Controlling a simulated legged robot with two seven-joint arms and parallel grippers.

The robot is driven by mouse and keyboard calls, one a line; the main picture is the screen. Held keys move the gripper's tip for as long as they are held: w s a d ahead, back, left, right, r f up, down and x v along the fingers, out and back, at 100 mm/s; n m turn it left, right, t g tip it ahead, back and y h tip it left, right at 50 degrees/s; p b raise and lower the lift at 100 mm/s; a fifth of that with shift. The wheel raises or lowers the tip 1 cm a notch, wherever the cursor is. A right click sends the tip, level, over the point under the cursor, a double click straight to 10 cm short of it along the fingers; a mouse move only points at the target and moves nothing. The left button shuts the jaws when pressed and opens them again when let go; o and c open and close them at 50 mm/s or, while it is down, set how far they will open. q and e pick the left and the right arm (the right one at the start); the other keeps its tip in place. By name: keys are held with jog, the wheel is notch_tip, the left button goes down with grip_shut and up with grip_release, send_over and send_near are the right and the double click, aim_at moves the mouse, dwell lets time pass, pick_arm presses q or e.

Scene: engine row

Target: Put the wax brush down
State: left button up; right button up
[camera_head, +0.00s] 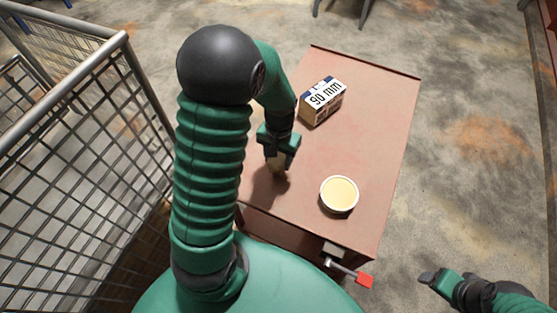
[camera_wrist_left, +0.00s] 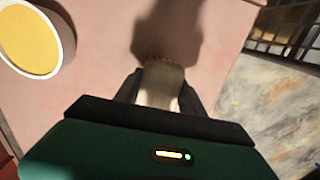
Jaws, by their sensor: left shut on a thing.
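The wax brush (camera_head: 276,162) is in my left gripper (camera_head: 277,154), over the near left part of the reddish table (camera_head: 365,120). In the left wrist view the brush (camera_wrist_left: 160,84) shows as a pale, flat piece between the two dark fingers of my left gripper (camera_wrist_left: 160,92). The gripper is shut on it. A dark shadow lies on the table just beyond the brush tip; I cannot tell whether the tip touches the surface. My right gripper (camera_head: 428,279) is at the lower right, away from the table, and its fingers are too small to read.
A white bowl of yellow wax (camera_head: 340,194) stands right of the brush; it also shows in the left wrist view (camera_wrist_left: 29,37). A wire cage (camera_head: 85,140) is at the left. The table's right side is clear.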

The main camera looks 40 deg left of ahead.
pick_arm(q)
jog(key=shift+f, duration=0.95)
jog(key=shift+d, duration=0.5)
jog(key=o, duration=1.5)
jog(key=shift+a, duration=0.1)
jog(key=shift+c, duration=0.2)
jog(key=shift+a+f, duration=0.1)
jog(key=shift+a, duration=0.15)
